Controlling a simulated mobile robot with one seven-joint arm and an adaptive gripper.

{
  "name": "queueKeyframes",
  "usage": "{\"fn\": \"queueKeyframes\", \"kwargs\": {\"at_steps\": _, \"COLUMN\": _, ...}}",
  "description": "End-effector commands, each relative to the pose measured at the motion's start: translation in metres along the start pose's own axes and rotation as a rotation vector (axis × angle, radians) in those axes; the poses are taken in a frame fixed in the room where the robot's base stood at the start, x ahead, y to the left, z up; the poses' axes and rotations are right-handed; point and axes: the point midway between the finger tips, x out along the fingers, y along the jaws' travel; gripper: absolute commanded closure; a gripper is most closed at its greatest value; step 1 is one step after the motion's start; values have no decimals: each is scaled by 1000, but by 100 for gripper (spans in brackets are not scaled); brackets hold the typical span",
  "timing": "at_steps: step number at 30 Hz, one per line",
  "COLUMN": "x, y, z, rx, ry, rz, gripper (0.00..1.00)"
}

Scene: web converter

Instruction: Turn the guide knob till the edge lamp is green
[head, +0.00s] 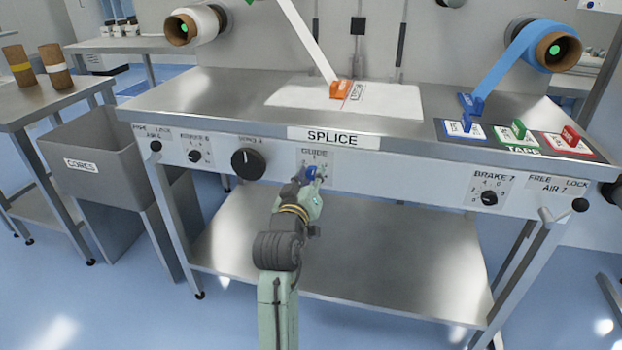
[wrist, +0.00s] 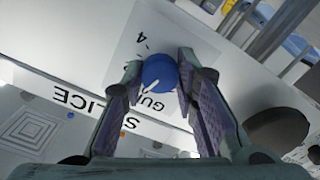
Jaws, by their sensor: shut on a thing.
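The guide knob is blue and sits on the front panel under the GUIDE label (head: 314,153). It shows small in the head view (head: 309,174), partly hidden by my gripper (head: 316,175). In the wrist view the blue knob (wrist: 158,72) sits between the two fingers of my gripper (wrist: 160,64), which is shut on it. A white pointer line on the knob points down and left in that view, toward the GUIDE lettering. I cannot make out a lit edge lamp in either view.
Along the panel are a large black knob (head: 248,164), the left brake knob (head: 195,156) and the right brake knob (head: 489,198). The SPLICE table (head: 220,98) is above. A grey cores bin (head: 95,165) stands at the left. A lower shelf (head: 370,255) lies below my arm.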

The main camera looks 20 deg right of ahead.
Motion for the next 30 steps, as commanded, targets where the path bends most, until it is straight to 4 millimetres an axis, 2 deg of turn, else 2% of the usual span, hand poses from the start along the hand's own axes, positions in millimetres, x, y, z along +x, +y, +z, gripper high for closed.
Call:
{"fn": "queueKeyframes", "kwargs": {"at_steps": 12, "x": 0, "y": 0, "z": 1, "rx": 209, "ry": -1, "rz": 0, "gripper": 100}}
{"fn": "queueKeyframes", "kwargs": {"at_steps": 29, "x": 0, "y": 0, "z": 1, "rx": 243, "ry": -2, "rz": -1, "gripper": 100}}
{"fn": "queueKeyframes", "kwargs": {"at_steps": 30, "x": 0, "y": 0, "z": 1, "rx": 243, "ry": -2, "rz": 0, "gripper": 70}}
